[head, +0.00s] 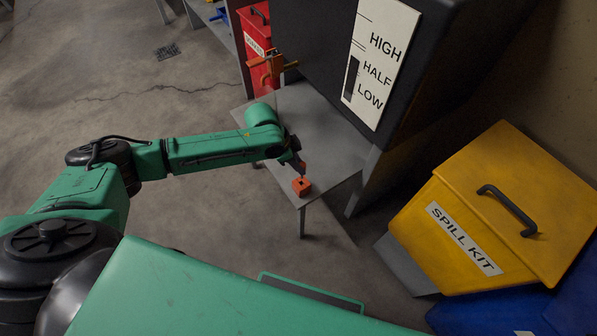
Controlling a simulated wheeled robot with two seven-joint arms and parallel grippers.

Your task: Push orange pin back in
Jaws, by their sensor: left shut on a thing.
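My left gripper (298,164) is at the end of the green arm, over the near part of a small grey table (322,150). It is shut on a small, dark reddish-orange piece that looks like the orange pin (301,170); the piece is mostly hidden by the fingers. Just below the fingertips, an orange block (302,187) with a dark square opening in its top sits at the table's near corner. I cannot tell whether the pin touches the block. My right gripper is not in view.
A dark tank with a HIGH, HALF, LOW gauge (382,62) stands behind the table, with an orange tap (272,66) at its left side. A red container (257,35) is behind the tap. A yellow spill kit box (500,215) stands at right. The floor at left is clear.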

